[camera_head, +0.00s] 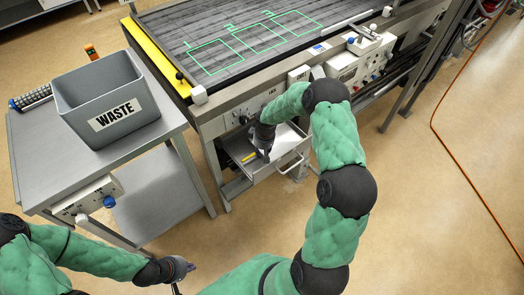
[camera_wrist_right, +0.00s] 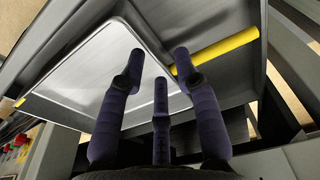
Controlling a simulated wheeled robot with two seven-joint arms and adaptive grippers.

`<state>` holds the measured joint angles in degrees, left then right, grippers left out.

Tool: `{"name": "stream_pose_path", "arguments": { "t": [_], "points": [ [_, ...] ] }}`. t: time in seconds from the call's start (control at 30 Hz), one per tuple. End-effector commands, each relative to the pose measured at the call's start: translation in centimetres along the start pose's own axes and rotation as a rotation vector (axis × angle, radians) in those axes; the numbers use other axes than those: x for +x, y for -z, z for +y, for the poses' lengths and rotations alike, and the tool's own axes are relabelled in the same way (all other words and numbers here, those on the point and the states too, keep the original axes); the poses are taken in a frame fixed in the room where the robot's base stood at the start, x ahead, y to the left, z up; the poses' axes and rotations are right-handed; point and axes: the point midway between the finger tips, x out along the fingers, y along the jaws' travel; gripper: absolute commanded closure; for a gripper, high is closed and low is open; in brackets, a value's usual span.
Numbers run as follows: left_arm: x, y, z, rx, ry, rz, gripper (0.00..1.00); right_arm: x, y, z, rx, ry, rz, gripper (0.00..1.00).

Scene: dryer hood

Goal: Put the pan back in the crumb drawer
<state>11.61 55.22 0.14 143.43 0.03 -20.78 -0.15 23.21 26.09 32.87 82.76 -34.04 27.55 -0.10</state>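The crumb drawer (camera_head: 262,170) is pulled out under the dryer's near side, with its handle at the front. The pan, a shallow silver tray (camera_wrist_right: 85,72), lies in or over the drawer in the right wrist view; its bright surface also shows in the head view (camera_head: 286,138). Whether it sits flat on the drawer floor I cannot tell. My right gripper (camera_wrist_right: 160,65) is over the drawer beside the pan's edge, fingers spread, with nothing visible between them. My left gripper (camera_head: 180,268) is low at the bottom of the head view, away from the drawer; its fingers are unclear.
A yellow bar (camera_wrist_right: 218,50) lies along the drawer beside the pan. A grey waste bin (camera_head: 108,105) stands on a metal cart (camera_head: 45,165) at left. The dryer belt (camera_head: 245,35) runs above the drawer. An orange cable (camera_head: 455,155) lies on open floor at right.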

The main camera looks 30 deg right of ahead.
Motion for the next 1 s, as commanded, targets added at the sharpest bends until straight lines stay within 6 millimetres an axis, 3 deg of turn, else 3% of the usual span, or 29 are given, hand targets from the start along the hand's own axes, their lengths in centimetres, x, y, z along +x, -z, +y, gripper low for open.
{"name": "stream_pose_path", "arguments": {
  "t": [0.3,0.5,0.7,1.0],
  "points": [
    [-1.9,-0.1,0.7,0.0,0.0,0.0,1.0,-6.7,0.1,0.1,0.001,-0.001,0.004,0.68],
    [-2.6,-0.1,0.9,0.0,0.0,0.0,1.0,-9.8,0.1,0.0,0.001,-0.001,0.003,0.68],
    [-2.9,-0.1,1.0,0.0,0.0,0.0,1.0,-11.1,0.1,0.0,0.0,0.0,0.001,0.68],
    [-2.9,-0.1,1.0,0.0,0.0,0.0,1.0,-11.2,0.0,0.0,0.0,0.0,0.001,0.68]
  ]
}}
